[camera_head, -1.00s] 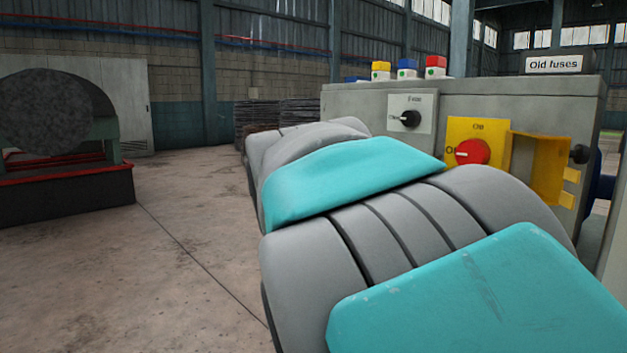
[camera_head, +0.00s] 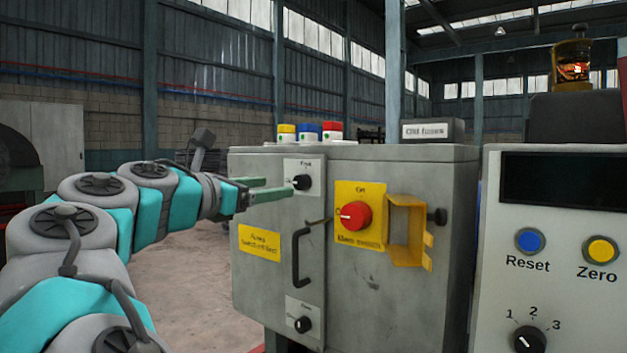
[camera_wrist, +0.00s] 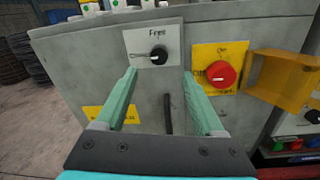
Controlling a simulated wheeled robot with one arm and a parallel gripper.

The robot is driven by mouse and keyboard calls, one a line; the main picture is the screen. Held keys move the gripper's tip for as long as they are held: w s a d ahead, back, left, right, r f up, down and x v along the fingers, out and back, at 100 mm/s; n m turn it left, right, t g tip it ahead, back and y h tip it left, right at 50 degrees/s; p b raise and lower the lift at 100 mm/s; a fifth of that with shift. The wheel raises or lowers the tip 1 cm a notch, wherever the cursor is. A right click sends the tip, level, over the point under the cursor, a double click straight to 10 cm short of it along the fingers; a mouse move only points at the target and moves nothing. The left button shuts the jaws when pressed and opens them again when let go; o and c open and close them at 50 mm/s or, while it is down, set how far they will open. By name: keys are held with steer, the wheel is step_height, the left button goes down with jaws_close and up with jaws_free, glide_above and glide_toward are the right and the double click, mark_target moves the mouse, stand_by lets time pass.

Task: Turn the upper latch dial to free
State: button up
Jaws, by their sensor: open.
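The upper latch dial (camera_head: 302,182) is a black knob on a pale plate, high on the grey cabinet door. In the wrist view the dial (camera_wrist: 158,55) sits beyond the gap between my fingertips, under a blurred word like "Free". A pale mark lies to the left of the knob; its exact setting is hard to read. My gripper (camera_head: 272,189) is open and empty, its two green fingers pointing at the dial's plate. In the wrist view my gripper (camera_wrist: 160,74) has one finger on each side, a little below the knob. I cannot tell whether they touch the plate.
Right of the dial are a red knob (camera_head: 355,215) on a yellow plate and a protruding yellow bracket (camera_head: 404,231). Below are a black door handle (camera_head: 298,258) and a lower dial (camera_head: 302,325). Coloured buttons (camera_head: 308,131) stand on the cabinet top.

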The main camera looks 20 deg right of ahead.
mark_target(298, 182)
steer(key=shift+b+x, duration=0.35)
steer(key=shift+x, duration=3.5)
steer(key=shift+r, duration=0.2)
jaws_close()
